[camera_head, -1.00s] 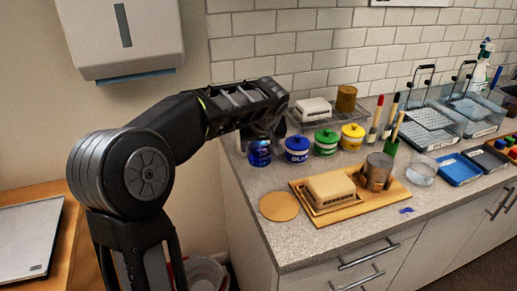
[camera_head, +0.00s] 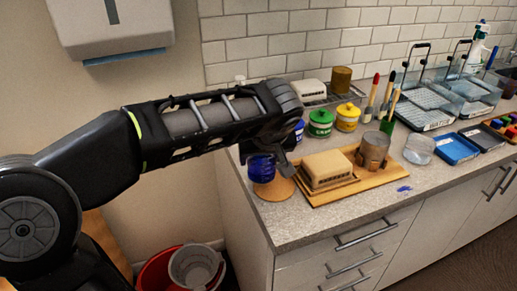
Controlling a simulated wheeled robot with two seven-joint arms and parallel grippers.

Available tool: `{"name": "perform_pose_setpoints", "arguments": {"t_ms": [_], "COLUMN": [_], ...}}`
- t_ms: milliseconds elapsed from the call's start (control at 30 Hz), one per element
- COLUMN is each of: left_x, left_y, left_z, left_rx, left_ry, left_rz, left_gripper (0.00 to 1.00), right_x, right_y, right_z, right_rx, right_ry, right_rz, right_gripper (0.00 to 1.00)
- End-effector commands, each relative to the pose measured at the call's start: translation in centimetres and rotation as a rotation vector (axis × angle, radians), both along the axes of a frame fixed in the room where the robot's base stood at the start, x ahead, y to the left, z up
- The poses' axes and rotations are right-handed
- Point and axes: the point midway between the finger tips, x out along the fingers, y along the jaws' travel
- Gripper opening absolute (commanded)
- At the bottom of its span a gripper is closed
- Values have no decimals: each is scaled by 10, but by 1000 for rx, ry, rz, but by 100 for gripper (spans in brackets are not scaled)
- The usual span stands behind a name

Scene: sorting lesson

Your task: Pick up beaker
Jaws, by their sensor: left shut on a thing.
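My left gripper (camera_head: 272,158) reaches in from the left and is shut on a dark blue, glass-like beaker (camera_head: 261,169). The gripper hides the beaker's upper part. The beaker is over a round cork mat (camera_head: 273,189) near the counter's left edge; whether it touches the mat I cannot tell. My right gripper is not in view.
A beige butter dish (camera_head: 327,168) and a grey metal cup (camera_head: 374,148) stand on a wooden board (camera_head: 340,191) just right of the mat. Lidded paint pots, including a green one (camera_head: 320,123), stand behind. A clear glass dish (camera_head: 419,149) and blue tray (camera_head: 455,147) are farther right.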

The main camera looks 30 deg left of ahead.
Motion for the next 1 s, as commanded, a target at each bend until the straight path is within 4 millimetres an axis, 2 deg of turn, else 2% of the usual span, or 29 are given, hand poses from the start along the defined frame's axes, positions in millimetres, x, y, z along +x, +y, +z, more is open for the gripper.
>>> {"name": "perform_pose_setpoints", "arguments": {"t_ms": [400,1000], "left_x": [-21,-26], "left_y": [-21,-25], "left_z": [0,1], "left_rx": [1,0], "left_ry": [-2,-1], "left_rz": [-2,-1], "left_gripper": [14,14], "right_x": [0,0], "right_y": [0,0], "right_z": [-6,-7], "right_rx": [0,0], "right_ry": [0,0], "right_rz": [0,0], "right_gripper": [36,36]}}
